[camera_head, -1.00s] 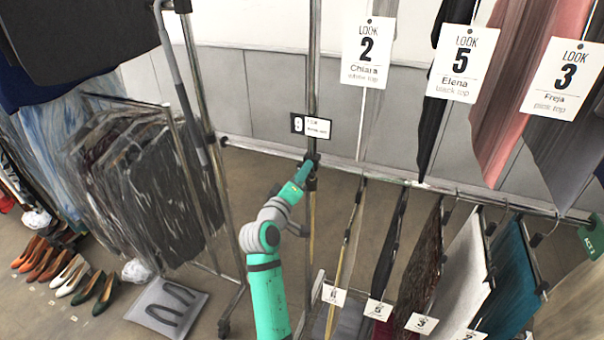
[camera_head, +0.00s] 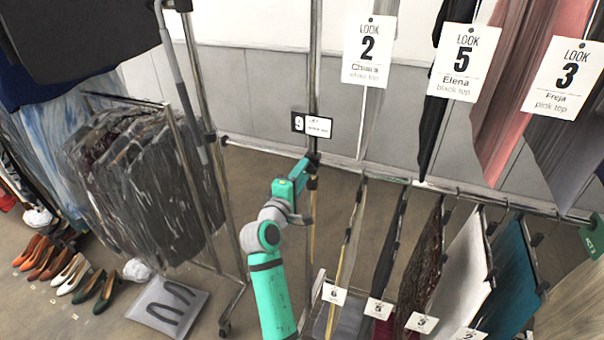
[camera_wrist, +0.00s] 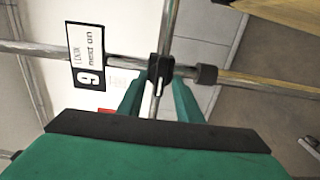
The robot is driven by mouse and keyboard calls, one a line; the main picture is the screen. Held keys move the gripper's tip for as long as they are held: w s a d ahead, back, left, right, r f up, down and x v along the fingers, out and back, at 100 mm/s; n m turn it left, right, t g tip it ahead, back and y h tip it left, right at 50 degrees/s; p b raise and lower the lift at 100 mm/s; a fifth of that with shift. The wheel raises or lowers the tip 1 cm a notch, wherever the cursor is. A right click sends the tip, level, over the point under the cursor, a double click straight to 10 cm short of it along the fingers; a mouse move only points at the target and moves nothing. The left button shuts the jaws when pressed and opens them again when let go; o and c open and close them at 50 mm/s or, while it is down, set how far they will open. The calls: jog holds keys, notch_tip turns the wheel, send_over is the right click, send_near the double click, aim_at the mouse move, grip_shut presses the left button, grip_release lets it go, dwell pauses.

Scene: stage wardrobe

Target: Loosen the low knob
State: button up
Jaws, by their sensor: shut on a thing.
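The low knob (camera_wrist: 161,68) is a small dark piece on the clamp where the upright pole meets the lower rail, seen at the centre of the wrist view. My gripper (camera_wrist: 157,84) has its two teal fingers on either side of it and is shut on it. In the head view my gripper (camera_head: 308,165) reaches the dark clamp on the upright pole, just below a small sign. The knob itself is mostly hidden there by my gripper.
The small sign (camera_head: 311,124) with a 9 hangs on the pole just above my gripper. Tagged garments hang on the low rail (camera_head: 440,187) to the right. A rack of dark clothes (camera_head: 145,185) and pairs of shoes (camera_head: 70,275) are on the left.

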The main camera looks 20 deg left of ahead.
jog(key=shift+a, duration=0.1)
jog(key=o, duration=1)
jog(key=s, duration=1.1)
jog(key=shift+a, duration=0.15)
